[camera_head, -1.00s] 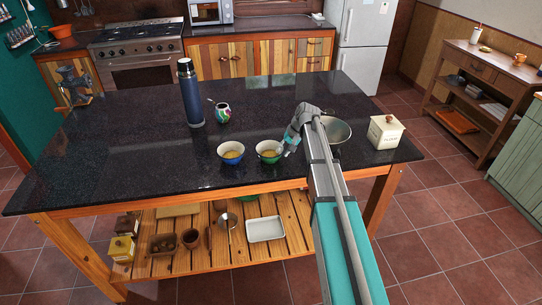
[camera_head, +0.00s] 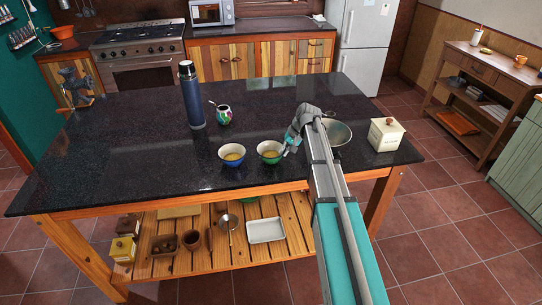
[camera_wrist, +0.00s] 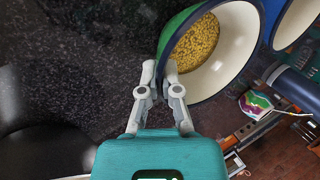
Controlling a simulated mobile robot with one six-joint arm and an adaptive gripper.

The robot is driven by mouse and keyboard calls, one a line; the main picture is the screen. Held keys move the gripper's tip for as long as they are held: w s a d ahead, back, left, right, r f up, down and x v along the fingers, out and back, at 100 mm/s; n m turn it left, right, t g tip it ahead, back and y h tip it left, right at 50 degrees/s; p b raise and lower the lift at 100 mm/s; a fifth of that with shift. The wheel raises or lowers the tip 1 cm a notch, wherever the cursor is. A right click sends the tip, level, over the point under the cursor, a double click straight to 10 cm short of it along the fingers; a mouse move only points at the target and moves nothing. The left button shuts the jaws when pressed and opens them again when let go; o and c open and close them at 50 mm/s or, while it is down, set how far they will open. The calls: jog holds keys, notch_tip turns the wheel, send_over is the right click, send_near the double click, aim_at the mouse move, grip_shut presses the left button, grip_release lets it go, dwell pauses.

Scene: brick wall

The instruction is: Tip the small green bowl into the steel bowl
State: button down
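The small green bowl (camera_head: 270,158) stands on the dark table, with a white inside and yellow grains in it. In the wrist view the green bowl (camera_wrist: 222,75) fills the upper middle. My gripper (camera_wrist: 160,72) has its fingers close together on either side of the bowl's near wall, and looks shut on its rim. In the head view my gripper (camera_head: 288,149) is at the right side of the green bowl. The steel bowl (camera_head: 340,133) stands to the right, partly hidden behind my arm.
A blue bowl (camera_head: 232,160) with yellow contents stands close to the left of the green bowl. Behind are a patterned cup (camera_head: 224,117) with a straw and a tall blue flask (camera_head: 194,100). A cream canister (camera_head: 385,135) stands right of the steel bowl. The table's back is clear.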

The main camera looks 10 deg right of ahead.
jog(key=shift+r+p, duration=2.9)
jog(key=shift+r, duration=0.2)
jog(key=shift+d, duration=0.1)
